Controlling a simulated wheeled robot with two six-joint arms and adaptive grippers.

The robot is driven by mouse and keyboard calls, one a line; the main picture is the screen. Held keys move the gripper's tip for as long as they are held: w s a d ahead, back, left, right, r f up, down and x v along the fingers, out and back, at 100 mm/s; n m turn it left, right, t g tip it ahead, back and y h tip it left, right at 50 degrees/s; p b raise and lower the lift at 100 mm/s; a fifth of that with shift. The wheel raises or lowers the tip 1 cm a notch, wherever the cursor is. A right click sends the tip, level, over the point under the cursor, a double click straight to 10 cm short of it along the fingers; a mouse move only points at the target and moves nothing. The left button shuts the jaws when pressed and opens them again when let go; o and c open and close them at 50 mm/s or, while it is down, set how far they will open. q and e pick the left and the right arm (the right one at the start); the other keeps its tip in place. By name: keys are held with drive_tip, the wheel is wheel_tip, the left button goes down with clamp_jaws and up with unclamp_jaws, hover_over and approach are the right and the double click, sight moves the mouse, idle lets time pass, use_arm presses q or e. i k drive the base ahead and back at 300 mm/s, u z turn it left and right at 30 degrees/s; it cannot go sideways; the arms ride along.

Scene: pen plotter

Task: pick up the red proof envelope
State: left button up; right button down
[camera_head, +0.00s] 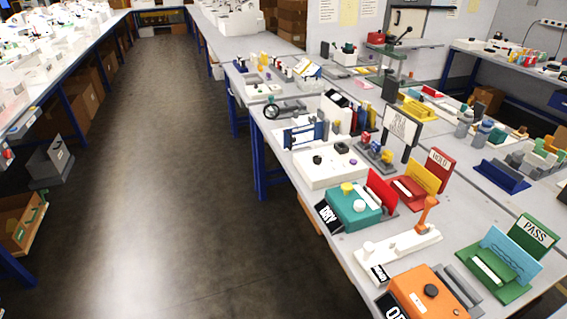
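A flat red upright piece (382,188), which looks like the red proof envelope, stands at the right side of a teal box (356,208) with a "DRY" sign. It leans slightly, and its lower edge is hidden, so I cannot tell what holds it. A red rack (441,168) marked "HOLD" stands to its right with a yellow card (424,175) in it. A green rack (534,234) marked "PASS" holds a light blue card (512,256). Neither of my grippers is in view.
An orange box (428,292) and a white base with an orange lever (426,214) are nearer on the bench. A white box (330,167) and a sign stand (400,126) are behind the teal box. The dark floor (160,180) left of the bench is clear.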

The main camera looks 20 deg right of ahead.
sight(389, 197)
drive_tip(key=z, duration=1.4)
drive_tip(key=k, duration=0.1)
drive_tip(key=z, duration=0.1)
